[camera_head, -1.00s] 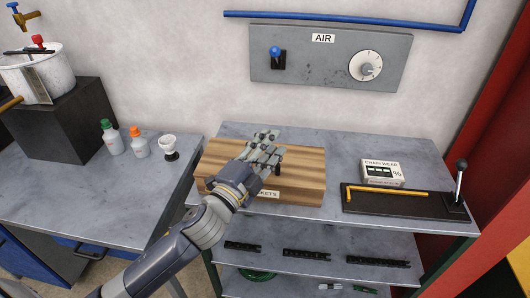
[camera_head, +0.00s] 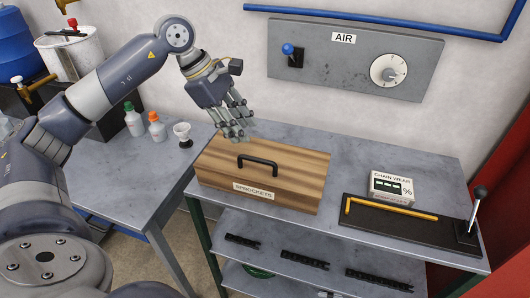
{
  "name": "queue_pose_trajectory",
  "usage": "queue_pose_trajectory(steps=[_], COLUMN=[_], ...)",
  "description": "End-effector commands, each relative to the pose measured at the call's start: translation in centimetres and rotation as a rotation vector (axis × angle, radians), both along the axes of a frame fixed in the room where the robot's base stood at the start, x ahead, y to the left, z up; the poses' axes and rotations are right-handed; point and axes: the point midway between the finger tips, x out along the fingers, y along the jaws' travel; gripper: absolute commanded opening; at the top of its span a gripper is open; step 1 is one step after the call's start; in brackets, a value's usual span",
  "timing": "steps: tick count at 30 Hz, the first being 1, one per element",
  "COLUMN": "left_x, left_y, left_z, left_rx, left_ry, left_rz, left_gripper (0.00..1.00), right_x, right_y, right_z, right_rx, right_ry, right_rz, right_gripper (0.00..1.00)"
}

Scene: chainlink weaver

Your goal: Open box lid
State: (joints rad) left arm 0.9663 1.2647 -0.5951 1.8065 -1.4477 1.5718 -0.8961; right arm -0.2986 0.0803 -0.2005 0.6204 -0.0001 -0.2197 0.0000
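A wooden box (camera_head: 300,190) with a label reading SPROCKETS stands on the metal shelf unit, its lid closed. A black handle (camera_head: 258,162) sits on top of the lid. My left gripper (camera_head: 238,132) is above the box's back left part, fingers pointing down, behind and left of the handle and apart from it. Its fingers look spread and hold nothing that I can see. My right gripper is not in view.
A chain wear gauge (camera_head: 391,187) and a black plate with a yellow rod (camera_head: 392,208) and a lever (camera_head: 474,210) lie right of the box. Two bottles (camera_head: 134,120) and a small white cup (camera_head: 182,131) stand on the left table. A grey AIR panel (camera_head: 345,62) hangs behind.

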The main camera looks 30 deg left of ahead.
Motion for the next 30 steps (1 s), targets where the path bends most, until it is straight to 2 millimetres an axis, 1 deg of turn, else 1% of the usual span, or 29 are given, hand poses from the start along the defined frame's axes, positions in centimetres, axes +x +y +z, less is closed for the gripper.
queue_pose_trajectory(steps=[1,4,8,15,21,25,30], left_x=[-0.2,-0.1,0.3,1.5,2.3,2.4,2.5], left_y=[0.6,0.8,0.0,-1.6,-2.4,-2.7,-2.7], left_z=[0.0,-0.6,-2.4,-6.4,-8.8,-9.5,-9.7], left_rx=[0.019,0.033,0.031,0.029,0.028,0.028,0.028], left_ry=[0.006,0.015,0.016,0.015,0.013,0.01,0.011], left_rz=[0.003,0.004,0.002,0.002,0.002,0.002,0.002], left_gripper=[0.32,0.32,0.32,0.32,0.32,0.32,0.32], right_x=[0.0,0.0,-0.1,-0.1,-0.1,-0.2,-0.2], right_y=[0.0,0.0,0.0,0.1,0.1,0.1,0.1], right_z=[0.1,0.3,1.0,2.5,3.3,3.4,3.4], right_rx=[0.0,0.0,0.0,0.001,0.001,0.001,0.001], right_ry=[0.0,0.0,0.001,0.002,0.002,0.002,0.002], right_rz=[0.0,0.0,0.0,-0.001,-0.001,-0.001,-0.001], right_gripper=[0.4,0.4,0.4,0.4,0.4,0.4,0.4])
